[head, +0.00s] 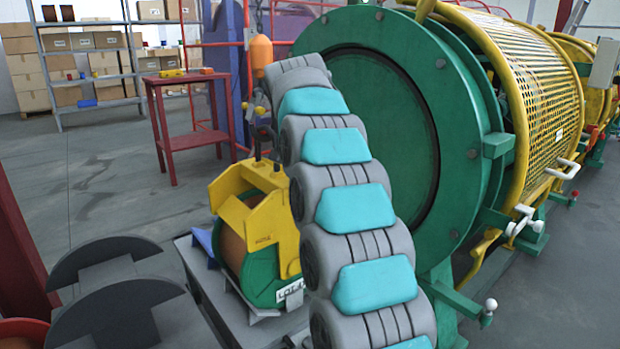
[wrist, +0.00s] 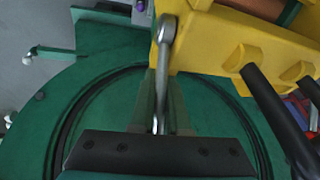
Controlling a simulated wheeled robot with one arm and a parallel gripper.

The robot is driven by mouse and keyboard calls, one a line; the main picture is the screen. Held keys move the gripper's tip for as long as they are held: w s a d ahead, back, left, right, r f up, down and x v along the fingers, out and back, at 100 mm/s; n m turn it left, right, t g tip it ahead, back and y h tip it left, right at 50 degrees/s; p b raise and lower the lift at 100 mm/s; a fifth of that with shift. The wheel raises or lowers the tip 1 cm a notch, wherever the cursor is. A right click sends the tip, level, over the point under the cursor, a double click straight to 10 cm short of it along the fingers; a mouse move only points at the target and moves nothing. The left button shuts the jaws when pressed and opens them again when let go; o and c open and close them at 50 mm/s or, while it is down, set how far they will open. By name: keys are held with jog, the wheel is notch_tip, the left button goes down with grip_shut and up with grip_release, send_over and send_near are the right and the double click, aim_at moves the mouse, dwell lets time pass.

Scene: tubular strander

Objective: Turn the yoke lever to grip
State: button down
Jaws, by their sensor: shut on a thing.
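The yellow yoke (head: 262,212) sits over a green-flanged bobbin (head: 262,287) with a brown winding and a white lot label. In the wrist view the yoke (wrist: 235,45) fills the upper right, with two dark bars (wrist: 278,118) standing from it. A silver lever (wrist: 164,65) with a rounded end lies against the yoke's left side. My gripper (wrist: 158,122) is at the lower middle of the wrist view, shut on what looks like this lever. The fingertips are hard to make out. In the head view my own arm hides much of the gripper and the lever.
The green strander ring (head: 385,110) stands close right of my arm, with its yellow mesh guard (head: 525,80) behind. The bobbin stands on a grey platform (head: 200,270). An orange hoist part (head: 261,52) hangs above. A red table (head: 185,130) and shelves stand at the back left.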

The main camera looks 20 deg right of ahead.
jog(key=shift+f, duration=0.1)
jog(key=c, duration=0.9)
grip_release()
jog(key=p+v, duration=0.1)
jog(key=v, duration=0.6)
jog(key=shift+s+r, duration=0.1)
jog(key=shift+r, duration=0.3)
